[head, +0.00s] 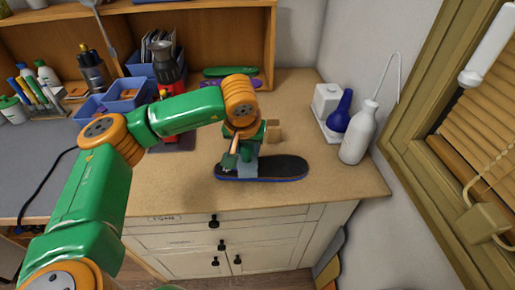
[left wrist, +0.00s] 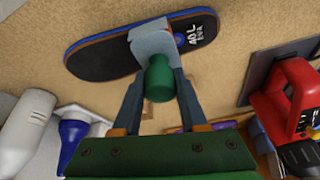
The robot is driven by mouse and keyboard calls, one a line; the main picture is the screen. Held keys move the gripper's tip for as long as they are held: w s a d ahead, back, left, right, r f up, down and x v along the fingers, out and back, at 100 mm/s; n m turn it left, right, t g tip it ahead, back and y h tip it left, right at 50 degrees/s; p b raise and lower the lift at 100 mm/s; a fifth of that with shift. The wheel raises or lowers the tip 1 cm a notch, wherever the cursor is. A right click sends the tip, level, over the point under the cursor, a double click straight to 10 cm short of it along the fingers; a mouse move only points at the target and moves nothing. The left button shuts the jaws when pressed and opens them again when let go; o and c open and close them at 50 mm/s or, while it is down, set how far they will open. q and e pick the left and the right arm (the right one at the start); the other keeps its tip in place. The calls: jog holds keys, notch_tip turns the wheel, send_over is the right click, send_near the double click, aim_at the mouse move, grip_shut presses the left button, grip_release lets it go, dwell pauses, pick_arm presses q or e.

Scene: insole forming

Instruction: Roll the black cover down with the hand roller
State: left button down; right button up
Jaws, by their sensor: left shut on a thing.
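The black cover (head: 285,166) lies on a blue insole base (head: 283,180) at the front of the tan worktop. Its surface also shows in the left wrist view (left wrist: 103,56), with white print reading "40L EVA" near one end. My left gripper (left wrist: 158,88) is shut on the green handle (left wrist: 159,77) of the hand roller. The roller's grey part (left wrist: 151,42) is over the cover near its left end in the head view; I cannot tell how firmly it presses. In the head view my left gripper (head: 243,150) comes down from above and partly hides the roller. My right gripper is not in view.
A white bottle (head: 359,132) and a blue bulb bottle (head: 340,109) stand at the back right. A red tool (head: 168,70) and blue bins (head: 127,93) stand at the left. Green and purple insoles lie at the back. The worktop right of the cover is clear.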

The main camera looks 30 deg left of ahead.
pick_arm(q)
jog(key=shift+s+a, duration=0.5)
jog(key=shift+a, duration=0.3)
jog(key=shift+s+a+b, duration=0.15)
jog(key=shift+s+a, duration=0.2)
jog(key=shift+a, duration=0.2)
jog(key=shift+s+a+b, duration=0.15)
jog(key=shift+s+a, duration=0.15)
jog(key=shift+a, duration=0.25)
jog(key=shift+d+r, duration=0.1)
jog(key=shift+w+r+p, duration=0.1)
jog(key=shift+r+p, duration=0.2)
jog(key=shift+p, duration=0.05)
notch_tip(320, 180, up, 6)
jog(key=p, duration=0.5)
jog(key=shift+r, duration=0.2)
